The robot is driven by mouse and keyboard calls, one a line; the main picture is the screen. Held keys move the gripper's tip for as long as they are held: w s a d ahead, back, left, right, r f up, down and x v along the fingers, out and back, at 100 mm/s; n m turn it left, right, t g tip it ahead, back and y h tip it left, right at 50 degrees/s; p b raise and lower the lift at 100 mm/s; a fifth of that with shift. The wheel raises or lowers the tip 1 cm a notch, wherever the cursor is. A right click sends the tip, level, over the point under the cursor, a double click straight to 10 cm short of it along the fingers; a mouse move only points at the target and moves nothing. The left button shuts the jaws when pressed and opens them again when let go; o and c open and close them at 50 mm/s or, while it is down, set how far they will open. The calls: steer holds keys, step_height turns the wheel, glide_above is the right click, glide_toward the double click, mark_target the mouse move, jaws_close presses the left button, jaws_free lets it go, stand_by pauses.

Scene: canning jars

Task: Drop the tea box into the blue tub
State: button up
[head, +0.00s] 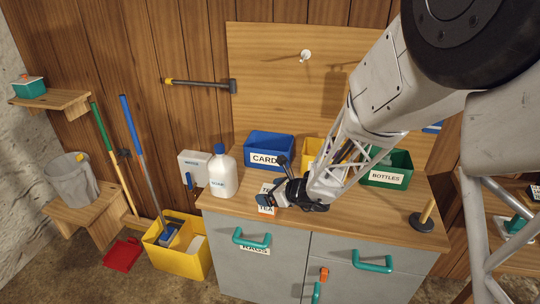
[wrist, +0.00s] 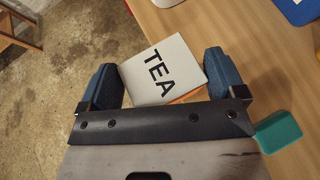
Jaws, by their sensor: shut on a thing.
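The tea box is white with black TEA lettering and some orange at its lower part. In the wrist view the tea box (wrist: 160,66) lies between the two blue fingers of my gripper (wrist: 161,75), which is shut on it. In the head view the tea box (head: 266,210) shows at the counter's front edge, partly hidden by my gripper (head: 274,197). I cannot tell whether it touches the counter. The blue tub (head: 270,141), labelled CARD, stands at the back of the counter, behind the gripper. Its inside is mostly out of sight.
A white bottle (head: 222,176) with a blue cap stands left of the gripper. A yellow tub (head: 311,154) and a green tub (head: 401,160) labelled BOTTLES stand right of the blue one. A dark-based wooden peg (head: 428,217) stands at the front right.

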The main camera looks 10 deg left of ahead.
steer(key=w+d+r+m+t+h, duration=0.2)
steer(key=w+d+r+m+h, duration=0.25)
steer(key=w+d, duration=0.6)
steer(key=w+d+r+m+t+h, duration=0.35)
steer(key=w+d+r, duration=0.2)
steer(key=d, duration=1.05)
steer(key=w+d+r+m+t+h, duration=0.25)
steer(key=w+d+r+m, duration=0.35)
steer(key=d, duration=0.8)
steer(key=w+a+n+g+y, duration=0.1)
steer(key=w+a+n+y, duration=0.25)
steer(key=a, duration=0.85)
steer(key=w+a+n+g+y, duration=0.15)
steer(key=a+n, duration=0.25)
steer(key=a, duration=0.8)
steer(key=w+a+f+n+g+y, duration=0.2)
steer(key=a, duration=0.5)
steer(key=w+a+f+n+g+y, duration=0.1)
steer(key=w+a+f+n, duration=0.1)
steer(key=a, duration=0.6)
steer(key=w+a+f+n+g+y, duration=0.2)
steer(key=w+a+f, duration=0.1)
steer(key=a, duration=0.5)
steer(key=shift+w+a+f+n+g+y, duration=0.2)
steer(key=shift+w+f+n+g+y, duration=0.05)
steer(key=shift+w+n+g+y, duration=0.1)
steer(key=shift+f, duration=0.25)
